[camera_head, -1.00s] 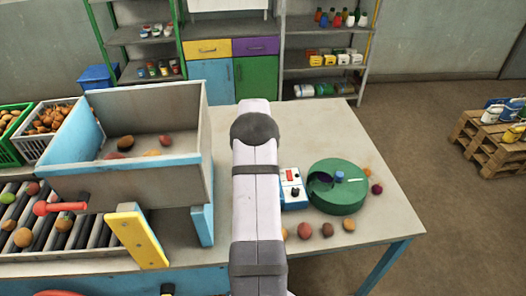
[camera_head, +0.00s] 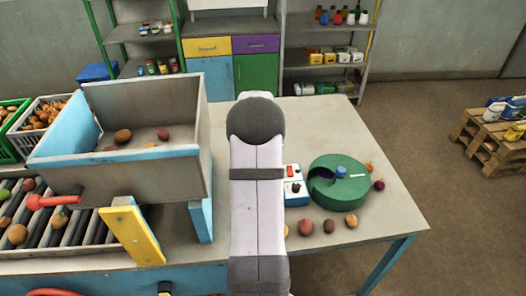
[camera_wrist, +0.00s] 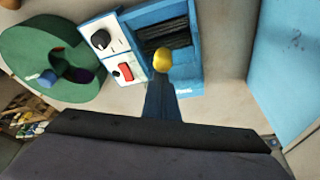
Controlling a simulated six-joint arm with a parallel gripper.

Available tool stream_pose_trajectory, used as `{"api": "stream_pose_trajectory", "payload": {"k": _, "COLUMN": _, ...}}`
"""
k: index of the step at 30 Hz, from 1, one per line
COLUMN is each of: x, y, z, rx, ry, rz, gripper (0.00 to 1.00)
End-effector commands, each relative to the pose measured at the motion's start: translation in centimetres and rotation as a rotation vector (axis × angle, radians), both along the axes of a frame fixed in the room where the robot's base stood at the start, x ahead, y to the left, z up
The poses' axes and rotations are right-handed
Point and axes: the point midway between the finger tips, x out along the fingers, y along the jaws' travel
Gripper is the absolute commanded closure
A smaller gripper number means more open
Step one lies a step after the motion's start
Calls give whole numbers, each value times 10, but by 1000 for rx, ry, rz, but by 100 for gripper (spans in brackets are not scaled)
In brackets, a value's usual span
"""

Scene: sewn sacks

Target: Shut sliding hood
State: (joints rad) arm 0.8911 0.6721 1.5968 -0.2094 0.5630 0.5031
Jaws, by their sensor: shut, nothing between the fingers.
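In the wrist view a blue box-shaped unit (camera_wrist: 192,80) has an opening with dark ribbed slats (camera_wrist: 165,35). I cannot tell for sure which part is the sliding hood or how far it is open. A round yellow knob (camera_wrist: 162,58) shows in front of the unit. My gripper (camera_wrist: 162,82) is shut and empty, a dark tapered shape pointing at the knob. I cannot tell whether it touches the knob. In the head view my arm hides the gripper and most of the unit.
A white and blue control box (camera_head: 294,185) with a red switch stands beside the unit. A round green drum (camera_head: 339,190) is right of it. Loose potatoes (camera_head: 328,226) lie in front. A large grey bin (camera_head: 120,170) stands left over rollers (camera_head: 70,228).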

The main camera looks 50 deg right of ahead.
Motion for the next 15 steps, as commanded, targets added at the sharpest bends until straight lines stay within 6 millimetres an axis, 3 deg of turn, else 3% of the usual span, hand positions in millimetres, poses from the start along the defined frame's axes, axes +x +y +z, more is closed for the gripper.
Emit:
{"api": "stream_pose_trajectory", "payload": {"k": 6, "x": -24, "y": 24, "z": -3, "rx": 1, "ry": 1, "rz": 0, "gripper": 100}}
{"api": "stream_pose_trajectory", "payload": {"k": 15, "x": -35, "y": 35, "z": -3, "rx": 7, "ry": 5, "rz": -1, "gripper": 100}}
